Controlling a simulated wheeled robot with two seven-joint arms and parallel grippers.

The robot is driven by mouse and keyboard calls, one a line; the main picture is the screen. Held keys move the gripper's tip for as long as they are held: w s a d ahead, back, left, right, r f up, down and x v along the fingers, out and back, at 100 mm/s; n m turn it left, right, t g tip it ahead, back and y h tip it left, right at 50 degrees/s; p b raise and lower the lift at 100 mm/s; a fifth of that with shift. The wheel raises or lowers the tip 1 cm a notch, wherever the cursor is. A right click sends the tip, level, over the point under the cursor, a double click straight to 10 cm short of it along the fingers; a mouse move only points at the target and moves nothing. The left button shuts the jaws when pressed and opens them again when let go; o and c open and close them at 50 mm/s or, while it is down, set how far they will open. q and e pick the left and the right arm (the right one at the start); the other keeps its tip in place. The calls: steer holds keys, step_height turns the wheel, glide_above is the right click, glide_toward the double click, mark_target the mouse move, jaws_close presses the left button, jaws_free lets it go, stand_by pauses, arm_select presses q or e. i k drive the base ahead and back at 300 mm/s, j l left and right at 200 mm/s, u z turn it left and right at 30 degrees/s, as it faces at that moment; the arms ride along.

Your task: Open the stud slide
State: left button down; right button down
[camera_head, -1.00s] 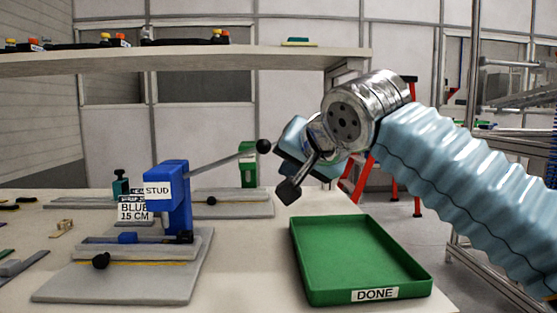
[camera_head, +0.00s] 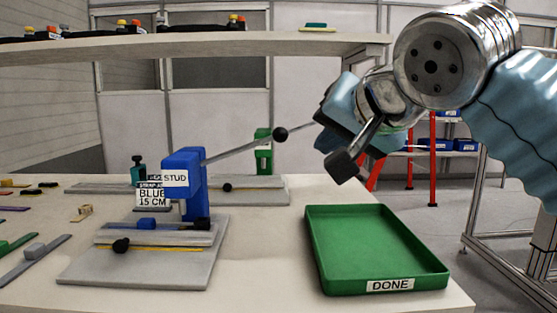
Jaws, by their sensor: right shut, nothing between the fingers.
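The blue stud press (camera_head: 185,188), labelled STUD, stands on a grey base plate (camera_head: 170,272) at the left of the table. Its lever (camera_head: 240,150) slopes up to the right and ends in a black ball (camera_head: 280,134). The stud slide (camera_head: 165,236) lies on the plate under the press head, with a black knob (camera_head: 121,246) at its front and a small blue piece (camera_head: 145,224) on it. I cannot tell the slide's exact position. My right gripper (camera_head: 343,167) is shut and empty, raised above the green tray, right of and apart from the lever ball. My left gripper is out of view.
A green tray (camera_head: 433,277) labelled DONE lies empty at the right edge of the table. A green press (camera_head: 263,152) with its own grey plate (camera_head: 252,190) stands behind. Coloured strips lie at the far left. A shelf (camera_head: 240,47) crosses above the back.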

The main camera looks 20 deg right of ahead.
mark_target(120, 239)
steer(key=k, duration=1)
